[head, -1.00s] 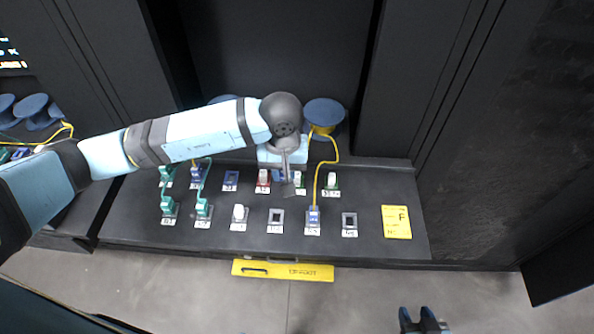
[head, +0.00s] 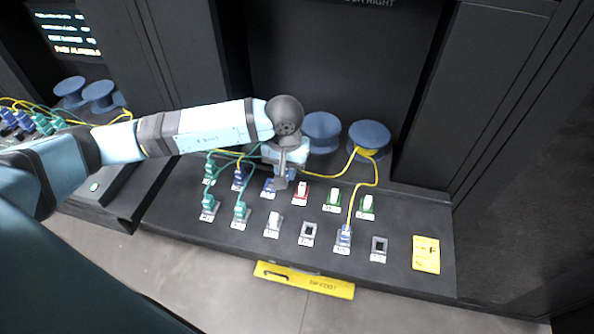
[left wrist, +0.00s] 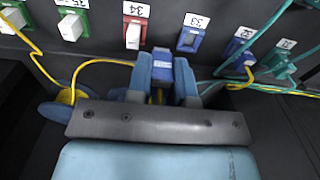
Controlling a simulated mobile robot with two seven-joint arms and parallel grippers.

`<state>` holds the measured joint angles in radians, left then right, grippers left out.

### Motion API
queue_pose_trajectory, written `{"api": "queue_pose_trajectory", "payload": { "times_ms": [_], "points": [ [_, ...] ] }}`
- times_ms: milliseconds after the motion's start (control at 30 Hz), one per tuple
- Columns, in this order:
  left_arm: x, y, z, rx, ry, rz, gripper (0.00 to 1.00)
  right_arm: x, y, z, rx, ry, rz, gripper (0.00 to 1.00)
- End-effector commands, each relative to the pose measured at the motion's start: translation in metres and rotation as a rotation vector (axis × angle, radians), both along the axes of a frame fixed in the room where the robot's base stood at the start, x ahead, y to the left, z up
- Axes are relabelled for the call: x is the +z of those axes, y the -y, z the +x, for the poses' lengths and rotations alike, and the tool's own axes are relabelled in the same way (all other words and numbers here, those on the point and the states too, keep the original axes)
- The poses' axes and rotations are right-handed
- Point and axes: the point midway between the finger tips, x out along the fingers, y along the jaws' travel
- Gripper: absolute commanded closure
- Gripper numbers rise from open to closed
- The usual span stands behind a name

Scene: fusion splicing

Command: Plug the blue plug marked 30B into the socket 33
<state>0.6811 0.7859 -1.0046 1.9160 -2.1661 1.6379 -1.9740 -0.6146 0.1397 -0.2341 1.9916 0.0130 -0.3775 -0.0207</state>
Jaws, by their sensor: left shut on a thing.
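My left gripper (head: 281,183) is shut on a blue plug, which shows between its fingers (left wrist: 162,78) in the left wrist view. The plug (left wrist: 162,62) has a white label too small to read and a yellow cord at its back. Socket 33 (left wrist: 190,38) is a blue frame with a dark opening, empty, just beyond and to the right of the plug in the wrist view. In the head view socket 33 (head: 267,188) lies just left of the fingertips. The plug is apart from the socket. My right gripper is not in view.
Red socket 34 (left wrist: 134,34) with a white switch-like piece stands beside socket 33. A blue plug sits in socket 32 (left wrist: 238,52) with a cord. Teal plugs (head: 209,205), a grey empty socket (head: 307,233) and a yellow card (head: 426,254) are on the panel.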

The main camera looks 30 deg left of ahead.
Motion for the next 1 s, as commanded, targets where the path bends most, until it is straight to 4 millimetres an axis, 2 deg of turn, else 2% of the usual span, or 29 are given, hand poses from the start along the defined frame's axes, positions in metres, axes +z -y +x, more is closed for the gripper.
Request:
{"api": "queue_pose_trajectory", "payload": {
  "times_ms": [533, 600, 1000],
  "points": [
    [0.001, -0.055, 0.005, 0.001, -0.001, 0.001, 1.00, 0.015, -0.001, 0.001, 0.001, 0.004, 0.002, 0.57],
    [-0.013, -0.054, 0.006, -0.001, -0.001, 0.000, 1.00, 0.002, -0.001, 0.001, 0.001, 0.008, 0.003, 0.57],
    [-0.050, -0.054, 0.006, 0.000, 0.001, 0.000, 1.00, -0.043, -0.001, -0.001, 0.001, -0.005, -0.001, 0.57]
  ]
}}
